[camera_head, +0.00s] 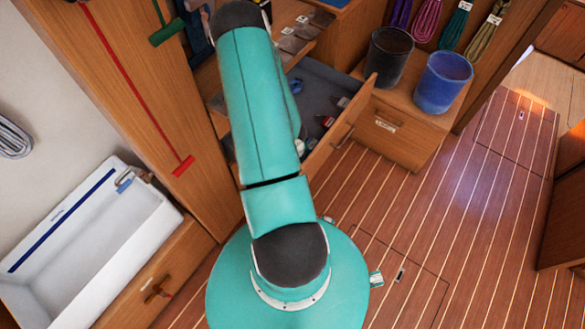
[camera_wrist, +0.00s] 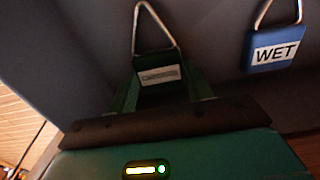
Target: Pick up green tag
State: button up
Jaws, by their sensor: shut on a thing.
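The green tag (camera_wrist: 152,64) is dark green with a pale label strip and a metal wire loop at its top, in the upper middle of the wrist view. My gripper (camera_wrist: 163,88) is shut on its lower part, with one finger at each side. The print on its label is too blurred to read. In the head view my teal arm hides the gripper and the green tag.
A blue tag (camera_wrist: 275,50) marked WET, with its own wire loop, lies to the right. In the head view an open drawer (camera_head: 324,78) holds several small items. A black bucket (camera_head: 388,60) and a blue bucket (camera_head: 440,85) stand on the cabinet beside it.

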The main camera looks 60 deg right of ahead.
notch_tip(320, 180, up, 18)
dwell(0.6)
dwell(1.1)
